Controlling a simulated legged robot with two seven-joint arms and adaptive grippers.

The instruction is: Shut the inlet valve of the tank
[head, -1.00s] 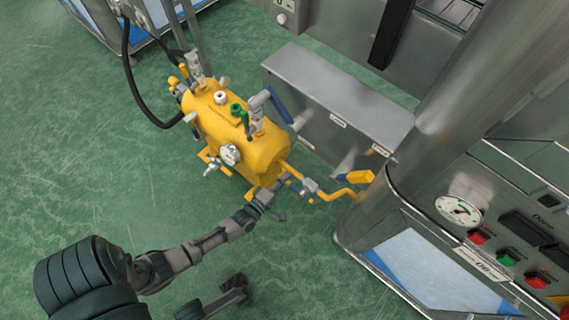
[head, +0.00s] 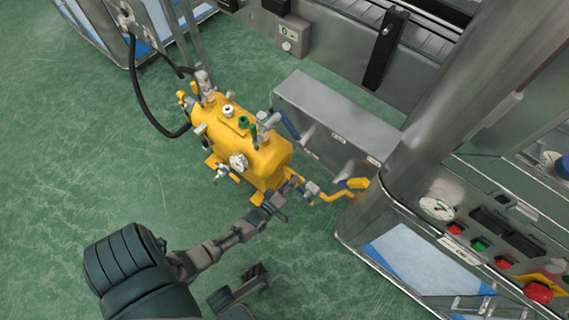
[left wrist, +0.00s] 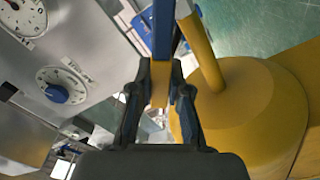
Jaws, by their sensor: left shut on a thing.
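The yellow tank (head: 235,138) stands on the green floor in the middle of the head view. A yellow pipe (head: 334,196) with a small grey valve body (head: 311,188) runs from its lower right side. My left gripper (head: 281,204) is beside the tank's lower right end, near this valve. In the left wrist view its fingers (left wrist: 160,92) are shut on a narrow blue and yellow valve lever (left wrist: 162,30), next to the tank's rounded end (left wrist: 245,110). The fingers hide part of the lever. A dark gripper-like part (head: 250,285), perhaps my right gripper, shows low in the head view; its jaws are unclear.
A grey metal box (head: 335,122) stands close behind the tank. A steel column and a control panel (head: 480,245) with a gauge and buttons are at the right. A black hose (head: 142,95) hangs at the upper left. The floor left of the tank is clear.

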